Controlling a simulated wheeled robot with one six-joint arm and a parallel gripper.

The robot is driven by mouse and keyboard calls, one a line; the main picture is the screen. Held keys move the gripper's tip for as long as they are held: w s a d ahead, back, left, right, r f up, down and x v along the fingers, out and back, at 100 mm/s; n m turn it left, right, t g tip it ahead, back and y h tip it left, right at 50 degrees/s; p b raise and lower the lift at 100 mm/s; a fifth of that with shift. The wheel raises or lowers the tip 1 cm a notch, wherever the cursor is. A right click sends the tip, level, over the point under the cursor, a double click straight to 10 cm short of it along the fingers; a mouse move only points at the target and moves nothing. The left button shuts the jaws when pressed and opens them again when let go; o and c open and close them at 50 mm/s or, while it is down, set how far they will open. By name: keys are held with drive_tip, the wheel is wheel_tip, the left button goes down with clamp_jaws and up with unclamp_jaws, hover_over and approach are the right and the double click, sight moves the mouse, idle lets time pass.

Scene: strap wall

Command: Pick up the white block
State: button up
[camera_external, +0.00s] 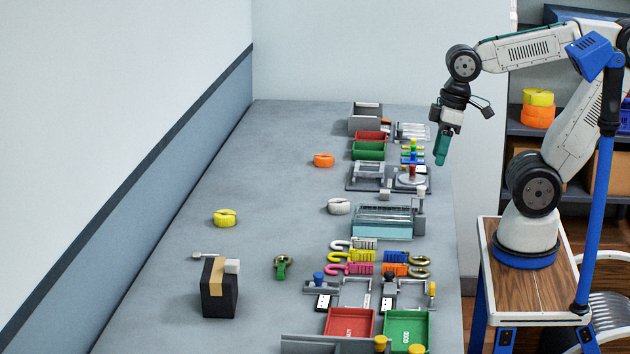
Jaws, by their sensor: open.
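A small white block (232,266) shows at the upper right edge of a black box (220,295) with a tan strap, at the near left of the table. I cannot tell whether it rests on the box or stands against it. My gripper (440,160), with teal fingers, is open and points down above the far right side of the table. It is far from the white block, and nothing shows between its fingers.
The grey table (200,250) is mostly bare at left. A yellow strap roll (224,217), an orange one (324,160) and a white one (339,206) lie there. Red (349,323) and green (407,332) trays, hooks and fixtures crowd the right side. A wall stands at left.

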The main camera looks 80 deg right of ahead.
drive_tip(key=w+a+n+t+y, duration=0.1)
drive_tip(key=w+a+t, duration=0.1)
drive_tip(key=w+a, duration=0.45)
drive_tip(key=w+a+t+y, duration=0.1)
drive_tip(key=w+a, duration=0.2)
drive_tip(key=w, duration=0.6)
drive_tip(key=t, duration=0.7)
hover_over(233, 262)
drive_tip(key=s+d, duration=0.5)
drive_tip(key=s, duration=0.2)
wheel_tip(233, 262, down, 7)
drive_tip(key=a+f+t+h, duration=0.1)
drive_tip(key=f, duration=0.1)
drive_tip(key=w+a+f+m+t+h, duration=0.1)
drive_tip(key=a+f, duration=0.1)
drive_tip(key=a+f+t, duration=0.1)
drive_tip(key=a+f, duration=0.1)
drive_tip(key=shift+w+f+m+t+h, duration=0.25)
drive_tip(key=shift+f+m+t+h, duration=0.05)
drive_tip(key=shift+t+h, duration=0.1)
drive_tip(key=w, duration=0.2)
drive_tip(key=w+f, duration=0.1)
drive_tip(key=w, duration=0.4)
drive_tip(key=shift+w+f, duration=0.15)
drive_tip(key=shift+w, duration=0.2)
clamp_jaws()
